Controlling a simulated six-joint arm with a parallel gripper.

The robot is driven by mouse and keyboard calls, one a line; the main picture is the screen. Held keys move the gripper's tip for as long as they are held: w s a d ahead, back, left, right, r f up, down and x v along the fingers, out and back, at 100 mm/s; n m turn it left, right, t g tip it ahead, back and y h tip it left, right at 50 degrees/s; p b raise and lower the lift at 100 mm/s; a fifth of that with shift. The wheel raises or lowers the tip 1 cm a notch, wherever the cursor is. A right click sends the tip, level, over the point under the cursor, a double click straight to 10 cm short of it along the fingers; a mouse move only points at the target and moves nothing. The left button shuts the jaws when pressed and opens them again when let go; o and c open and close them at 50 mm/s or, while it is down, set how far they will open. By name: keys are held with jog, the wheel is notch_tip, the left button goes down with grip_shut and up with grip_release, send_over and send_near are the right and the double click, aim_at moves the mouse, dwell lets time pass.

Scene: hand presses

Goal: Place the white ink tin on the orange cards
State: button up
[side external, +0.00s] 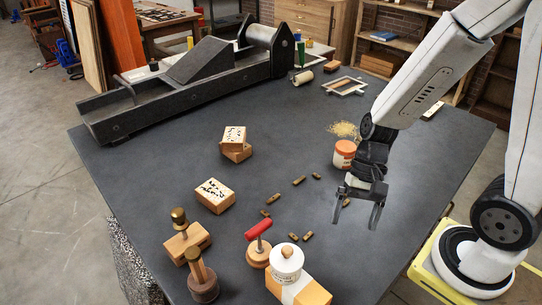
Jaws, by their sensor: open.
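The white ink tin (287,263), round with a small knob on top and dark lettering, stands upright near the front edge of the table. It appears to rest on the orange cards (314,292), a banded stack with a pale strip across it. The tin hides part of the stack. My gripper (355,222) is open and empty, fingers pointing down, above the table to the upper right of the tin and apart from it.
An orange-and-white tin (345,154) stands just behind my gripper. Several small brass pieces (299,181) lie mid-table. Wooden blocks (214,195) sit left; a large press (190,80) is at the back.

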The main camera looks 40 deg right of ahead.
jog(key=w+d+r+n+t+h, duration=0.2)
jog(key=w+d+n+t+h, duration=0.3)
jog(key=w+n, duration=0.2)
jog(key=shift+n+h, duration=0.3)
jog(key=shift+n, duration=0.8)
